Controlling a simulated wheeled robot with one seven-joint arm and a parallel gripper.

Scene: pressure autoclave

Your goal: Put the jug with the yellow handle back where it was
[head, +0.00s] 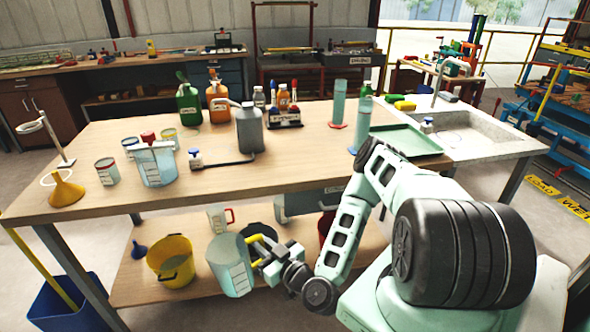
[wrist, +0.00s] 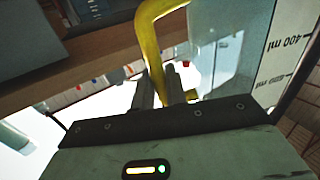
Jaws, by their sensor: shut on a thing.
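The jug with the yellow handle (head: 229,265) is a clear, bluish measuring jug in the head view, held in front of the lower shelf and a little tilted. My gripper (head: 262,252) is shut on its yellow handle. In the wrist view the yellow handle (wrist: 152,50) passes between the fingers of my gripper (wrist: 168,88), and the jug's clear wall (wrist: 262,50) with its volume marks shows at the right. The jug's base is in the air or near the shelf; I cannot tell which.
The lower shelf (head: 130,288) holds a yellow bucket (head: 172,262), a blue funnel (head: 139,249) and a jug with a red handle (head: 218,216). Above it, the tabletop (head: 290,165) carries another clear jug (head: 156,166), cans and bottles. A blue bin (head: 85,305) stands at the lower left.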

